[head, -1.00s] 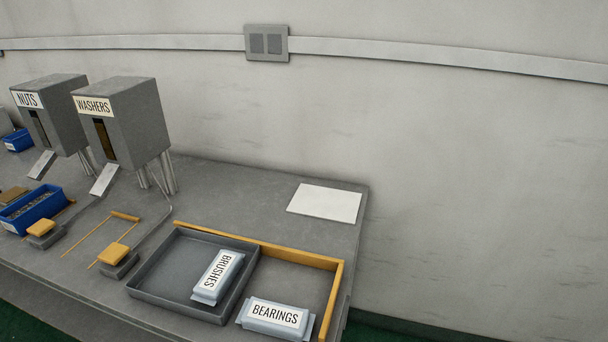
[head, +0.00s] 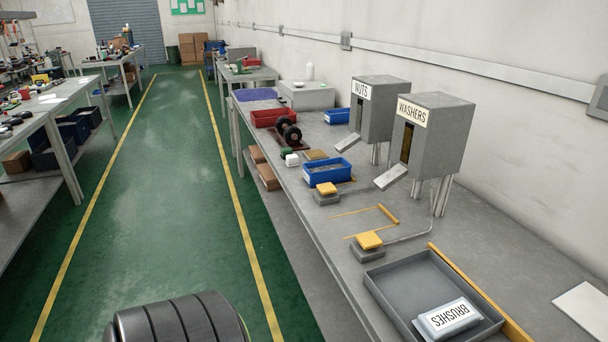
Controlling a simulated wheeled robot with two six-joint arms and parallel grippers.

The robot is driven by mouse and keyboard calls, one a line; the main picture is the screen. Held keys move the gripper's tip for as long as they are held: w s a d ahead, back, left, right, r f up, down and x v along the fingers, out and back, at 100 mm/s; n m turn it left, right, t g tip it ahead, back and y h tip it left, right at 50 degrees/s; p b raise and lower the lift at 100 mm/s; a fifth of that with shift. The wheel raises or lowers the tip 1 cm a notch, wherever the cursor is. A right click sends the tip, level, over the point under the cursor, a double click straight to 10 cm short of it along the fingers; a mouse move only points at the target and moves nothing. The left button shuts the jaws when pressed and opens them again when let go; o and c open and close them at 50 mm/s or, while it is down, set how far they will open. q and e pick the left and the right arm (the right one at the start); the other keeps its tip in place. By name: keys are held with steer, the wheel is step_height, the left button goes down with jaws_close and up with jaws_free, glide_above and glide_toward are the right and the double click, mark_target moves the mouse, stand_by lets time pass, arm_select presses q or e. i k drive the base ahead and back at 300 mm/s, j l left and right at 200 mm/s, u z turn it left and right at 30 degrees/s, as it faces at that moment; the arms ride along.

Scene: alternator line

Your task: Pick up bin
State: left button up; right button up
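A blue bin (head: 344,177) holding small grey parts stands on the grey workbench, in front of the nuts dispenser (head: 376,112). Another blue bin (head: 338,117) stands farther back, left of that dispenser, and a red bin (head: 272,118) is farther left. Which bin the task means cannot be told. Neither of my grippers shows in the head view.
The washers dispenser (head: 436,140) stands at the bench's back. Yellow-topped pads (head: 369,241) sit along its front. A grey tray (head: 385,292) holds a brushes packet (head: 447,319). A green aisle (head: 175,190) with yellow lines runs left of the bench.

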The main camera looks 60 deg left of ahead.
mark_target(334, 170)
steer(key=u, duration=1.75)
steer(key=i+j+z, duration=0.15)
steer(key=z, duration=0.25)
steer(key=i+j+z, duration=0.15)
steer(key=z, duration=0.3)
steer(key=i+j+z, duration=0.1)
steer(key=j+z, duration=0.15)
steer(key=z, duration=0.15)
steer(key=i+j+z, duration=0.1)
steer(key=j+z, duration=0.15)
steer(key=z, duration=0.15)
